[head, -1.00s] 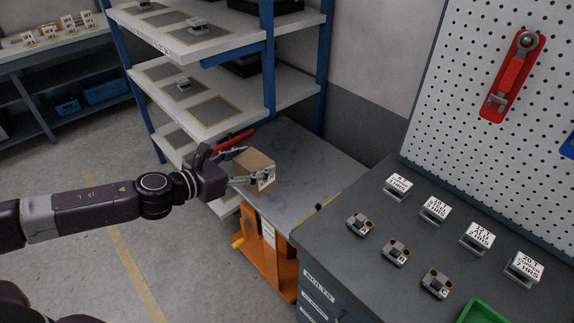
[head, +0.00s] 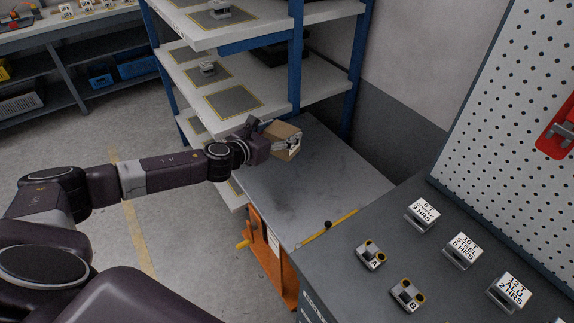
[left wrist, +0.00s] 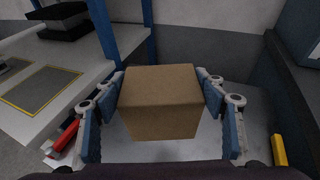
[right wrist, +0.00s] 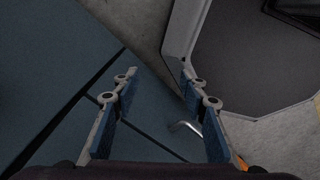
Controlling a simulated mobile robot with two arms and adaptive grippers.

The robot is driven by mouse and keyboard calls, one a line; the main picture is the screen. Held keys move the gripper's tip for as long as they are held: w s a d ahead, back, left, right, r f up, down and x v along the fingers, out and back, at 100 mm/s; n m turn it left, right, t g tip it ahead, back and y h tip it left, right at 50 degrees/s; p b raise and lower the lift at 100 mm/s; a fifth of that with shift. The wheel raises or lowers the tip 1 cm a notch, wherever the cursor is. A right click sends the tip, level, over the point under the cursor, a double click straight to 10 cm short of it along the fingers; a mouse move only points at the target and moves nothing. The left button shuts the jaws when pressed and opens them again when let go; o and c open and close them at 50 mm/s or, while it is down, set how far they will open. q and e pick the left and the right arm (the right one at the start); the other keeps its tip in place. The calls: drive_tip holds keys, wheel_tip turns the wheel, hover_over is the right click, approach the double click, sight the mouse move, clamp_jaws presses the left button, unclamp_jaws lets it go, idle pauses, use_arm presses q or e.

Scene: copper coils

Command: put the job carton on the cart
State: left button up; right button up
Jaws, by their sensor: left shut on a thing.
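The job carton (head: 284,146), a small brown box with a white label, is held by my left gripper (head: 270,138) over the far left part of the cart's grey top (head: 318,195). In the left wrist view the carton (left wrist: 160,102) sits between the two blue-padded fingers of the left gripper (left wrist: 163,100), with the grey surface below it. I cannot tell whether its bottom touches the cart. My right gripper (right wrist: 155,85) shows only in the right wrist view, with fingers apart and nothing between them.
A shelf rack with blue posts (head: 296,60) stands close behind and left of the cart. The dark bench (head: 395,235) with label stands and small blocks is at the right. The cart has an orange frame (head: 262,240) and a yellow bar (head: 328,228). Most of its top is clear.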

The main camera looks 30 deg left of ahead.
use_arm(q)
drive_tip(key=f, duration=0.4)
drive_tip(key=f+b, duration=0.1)
drive_tip(key=shift+w+d+f, duration=0.1)
drive_tip(key=shift+w+f, duration=0.15)
drive_tip(key=shift+f, duration=0.15)
wheel_tip(320, 180, down, 8)
drive_tip(key=b, duration=0.3)
drive_tip(key=shift+r, duration=0.25)
drive_tip(key=shift+w+f, duration=0.1)
drive_tip(key=shift+f, duration=0.05)
drive_tip(key=shift+b, duration=0.3)
drive_tip(key=o, duration=0.9)
drive_tip(key=shift+f, duration=0.15)
drive_tip(key=o, duration=0.4)
use_arm(e)
drive_tip(key=f, duration=0.1)
drive_tip(key=w+f, duration=0.1)
drive_tip(key=f, duration=0.3)
drive_tip(key=shift+w+a+f, duration=0.15)
drive_tip(key=shift+w+a, duration=0.1)
drive_tip(key=shift+a, duration=0.05)
